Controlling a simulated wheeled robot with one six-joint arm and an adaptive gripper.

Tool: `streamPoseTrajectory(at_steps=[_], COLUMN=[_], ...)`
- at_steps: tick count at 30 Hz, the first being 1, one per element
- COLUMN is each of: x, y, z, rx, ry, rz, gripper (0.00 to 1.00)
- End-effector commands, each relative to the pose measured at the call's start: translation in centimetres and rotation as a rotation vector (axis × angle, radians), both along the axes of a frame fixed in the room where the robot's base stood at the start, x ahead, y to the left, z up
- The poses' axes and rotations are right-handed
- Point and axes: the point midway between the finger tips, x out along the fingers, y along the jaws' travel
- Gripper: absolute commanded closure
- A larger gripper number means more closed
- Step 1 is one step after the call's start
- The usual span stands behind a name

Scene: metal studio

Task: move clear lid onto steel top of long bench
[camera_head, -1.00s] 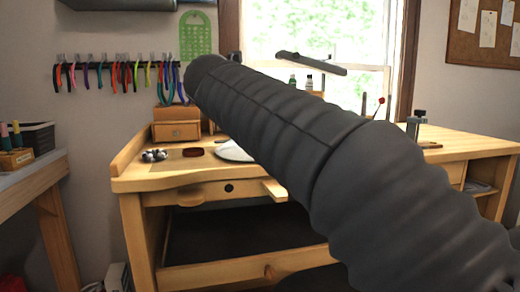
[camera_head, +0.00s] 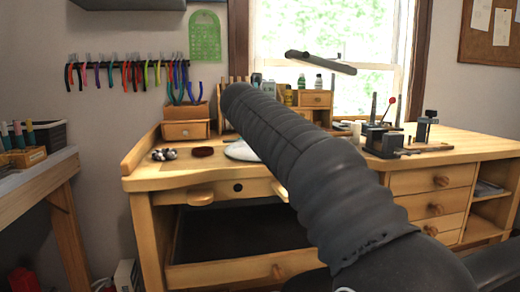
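The long wooden bench (camera_head: 455,150) stands ahead under the window. A small dark steel-looking block (camera_head: 384,142) sits on its top at right of centre; I cannot tell whether it is the steel top. A pale round disc (camera_head: 242,151) lies on the bench, partly behind my arm; I cannot tell whether it is the clear lid. My dark sleeved arm crosses the middle of the view. My gripper is not visible.
A dark red round dish (camera_head: 202,151) and a cluster of shiny balls (camera_head: 164,154) lie at the bench's left. A wooden drawer box (camera_head: 186,122) and small bottles (camera_head: 318,84) stand at the back. A side table (camera_head: 40,174) is at far left.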

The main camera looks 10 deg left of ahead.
Motion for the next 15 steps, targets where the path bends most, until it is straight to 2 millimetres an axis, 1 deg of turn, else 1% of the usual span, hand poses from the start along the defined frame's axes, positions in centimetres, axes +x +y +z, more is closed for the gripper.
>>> streamPoseTrajectory(at_steps=[5, 6, 8, 9, 11, 12, 13, 14, 15], x=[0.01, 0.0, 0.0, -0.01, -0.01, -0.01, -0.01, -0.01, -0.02], y=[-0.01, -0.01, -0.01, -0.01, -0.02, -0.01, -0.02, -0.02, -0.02], z=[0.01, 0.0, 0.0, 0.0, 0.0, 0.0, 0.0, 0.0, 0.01], rx=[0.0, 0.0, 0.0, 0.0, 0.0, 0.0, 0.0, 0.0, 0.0], ry=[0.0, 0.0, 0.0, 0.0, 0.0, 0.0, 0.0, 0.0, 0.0], rz=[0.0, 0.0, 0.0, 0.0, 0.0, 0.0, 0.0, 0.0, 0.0], gripper=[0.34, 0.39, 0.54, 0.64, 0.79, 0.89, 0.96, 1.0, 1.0])
